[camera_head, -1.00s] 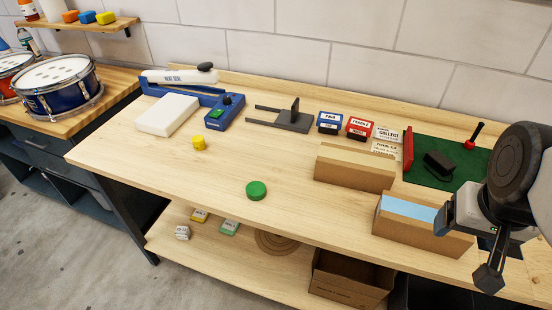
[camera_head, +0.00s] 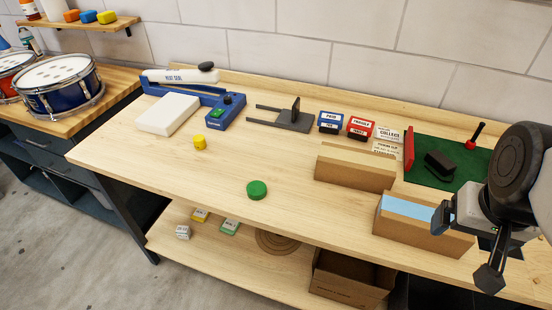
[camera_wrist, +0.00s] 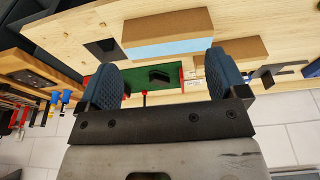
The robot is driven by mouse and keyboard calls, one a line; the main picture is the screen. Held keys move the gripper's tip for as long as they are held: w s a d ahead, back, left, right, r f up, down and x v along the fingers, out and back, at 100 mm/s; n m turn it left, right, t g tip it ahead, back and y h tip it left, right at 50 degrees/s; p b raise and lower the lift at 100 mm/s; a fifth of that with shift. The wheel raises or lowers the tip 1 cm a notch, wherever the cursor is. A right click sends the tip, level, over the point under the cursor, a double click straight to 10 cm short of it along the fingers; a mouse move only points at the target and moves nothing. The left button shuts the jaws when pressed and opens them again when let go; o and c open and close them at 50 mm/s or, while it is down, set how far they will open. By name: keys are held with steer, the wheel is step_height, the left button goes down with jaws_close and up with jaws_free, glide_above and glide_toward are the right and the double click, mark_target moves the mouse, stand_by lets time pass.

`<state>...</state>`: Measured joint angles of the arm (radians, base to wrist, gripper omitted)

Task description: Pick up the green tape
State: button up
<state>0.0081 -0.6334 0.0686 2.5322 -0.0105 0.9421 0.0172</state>
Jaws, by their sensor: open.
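The green tape (camera_head: 257,190) is a small round green roll lying flat on the wooden bench (camera_head: 150,185), near its front edge and left of the cardboard boxes. It does not show in the wrist view. My gripper is at the right side of the head view, far to the right of the tape, above the bench's right end. In the wrist view my gripper (camera_wrist: 165,82) is open, with its two dark blue pads apart and nothing between them.
A yellow roll (camera_head: 200,142) lies left of the green tape. A blue-and-white heat sealer (camera_head: 185,85), a white block (camera_head: 168,115) and a dark metal stand (camera_head: 290,121) are behind. Two cardboard boxes (camera_head: 355,172) (camera_head: 420,237) stand right of the tape. Bench around the tape is clear.

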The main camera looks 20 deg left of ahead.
steer(key=n+t+y, duration=0.1)
steer(key=t+y, duration=0.3)
steer(key=t, duration=0.6)
glide_above(257, 191)
steer(key=d, duration=0.4)
step_height(257, 191, down, 11)
steer(key=s+a+f+h, duration=0.1)
steer(key=s+f, duration=0.1)
steer(key=f, duration=0.1)
steer(key=s+a+f+t+h, duration=0.1)
steer(key=s+f, duration=0.1)
steer(key=f, duration=0.1)
steer(key=s+a+f+h, duration=0.1)
steer(key=s+a+f, duration=0.1)
steer(key=s+f, duration=0.1)
steer(key=shift+s+m+t, duration=0.1)
steer(key=shift+m+t, duration=0.2)
steer(key=shift+t, duration=0.1)
steer(key=shift+s+a+f+h, duration=0.1)
steer(key=shift+s+f+h, duration=0.3)
steer(key=shift+s+f, duration=0.15)
steer(key=shift+w, duration=0.15)
steer(key=shift+x, duration=1.2)
